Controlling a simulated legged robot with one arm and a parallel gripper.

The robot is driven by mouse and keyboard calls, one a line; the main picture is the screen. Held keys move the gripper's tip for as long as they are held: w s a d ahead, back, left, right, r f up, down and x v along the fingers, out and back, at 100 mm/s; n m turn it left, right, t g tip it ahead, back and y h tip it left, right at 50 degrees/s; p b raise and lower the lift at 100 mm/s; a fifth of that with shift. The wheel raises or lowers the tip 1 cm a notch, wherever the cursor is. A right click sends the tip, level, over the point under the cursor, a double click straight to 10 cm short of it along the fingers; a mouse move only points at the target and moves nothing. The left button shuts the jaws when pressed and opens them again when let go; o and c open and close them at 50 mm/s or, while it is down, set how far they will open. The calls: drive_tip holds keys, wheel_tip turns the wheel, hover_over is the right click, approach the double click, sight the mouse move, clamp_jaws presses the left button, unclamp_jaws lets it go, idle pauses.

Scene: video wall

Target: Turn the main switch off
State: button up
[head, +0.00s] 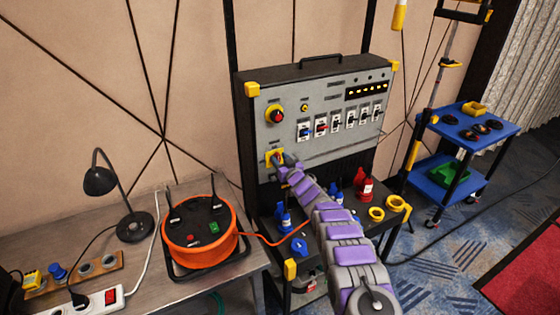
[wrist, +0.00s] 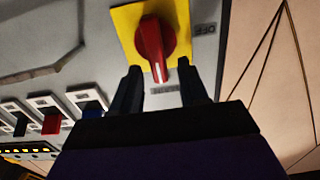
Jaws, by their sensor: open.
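The main switch (wrist: 153,40) is a red rotary knob on a yellow square plate (wrist: 126,22). In the wrist view its handle points down between my fingertips, and an "OFF" label (wrist: 204,29) is at the right of the plate. My gripper (wrist: 158,80) is open, with one dark finger on each side of the knob's lower end. I cannot tell whether either finger touches it. In the head view the yellow plate (head: 270,158) shows at the lower left of the grey panel (head: 330,145), and my gripper (head: 282,160) is in front of it, hiding most of the knob.
A red emergency button (head: 276,115) and a row of small breakers (head: 340,122) are above the switch. An orange cable reel (head: 199,236) and a lamp (head: 100,180) stand on the left table.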

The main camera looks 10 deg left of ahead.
drive_tip(key=shift+w+r, duration=0.1)
drive_tip(key=shift+r, duration=0.05)
clamp_jaws()
idle(0.4)
